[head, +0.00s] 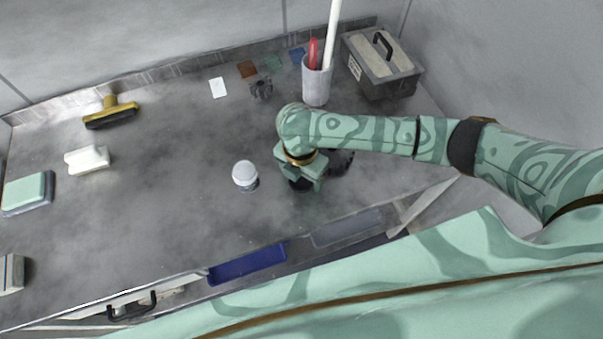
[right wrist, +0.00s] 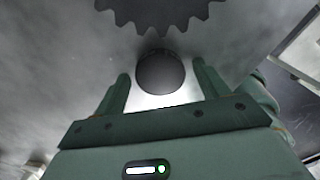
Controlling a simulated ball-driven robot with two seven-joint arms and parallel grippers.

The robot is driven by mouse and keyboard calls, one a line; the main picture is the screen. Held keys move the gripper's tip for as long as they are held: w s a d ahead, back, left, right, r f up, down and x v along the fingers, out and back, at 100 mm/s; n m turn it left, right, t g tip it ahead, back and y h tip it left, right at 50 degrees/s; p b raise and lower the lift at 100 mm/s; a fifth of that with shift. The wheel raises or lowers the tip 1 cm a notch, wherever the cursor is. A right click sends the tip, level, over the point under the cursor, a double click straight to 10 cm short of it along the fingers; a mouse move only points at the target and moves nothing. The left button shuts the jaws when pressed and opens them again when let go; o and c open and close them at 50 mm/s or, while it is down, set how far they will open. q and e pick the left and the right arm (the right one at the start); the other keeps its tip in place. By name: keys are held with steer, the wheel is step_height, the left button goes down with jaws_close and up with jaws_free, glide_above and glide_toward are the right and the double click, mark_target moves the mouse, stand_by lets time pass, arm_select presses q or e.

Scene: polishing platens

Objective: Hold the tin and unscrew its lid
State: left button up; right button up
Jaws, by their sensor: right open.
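The tin (head: 245,177) stands upright on the grey worktop in the head view, with a round white lid on top and a grey body below. My right gripper (head: 301,184) is just to the right of the tin and apart from it, pointing down. In the right wrist view, my right gripper (right wrist: 160,74) is open. A dark round thing (right wrist: 159,74) shows between its fingers; I cannot tell what it is or whether the fingers touch it. My left gripper is not in view.
A dark toothed disc (head: 341,162) lies right of my right gripper, partly hidden; a toothed edge (right wrist: 165,12) shows in the wrist view. A cup (head: 316,87) and lidded box (head: 384,72) stand behind. A blue tray (head: 247,264) is at the front edge.

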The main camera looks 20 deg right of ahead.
mark_target(300, 179)
step_height(300, 179, up, 12)
steer(key=p, duration=0.5)
steer(key=shift+r+p, duration=0.15)
steer(key=shift+p, duration=0.2)
steer(key=shift+a, duration=0.1)
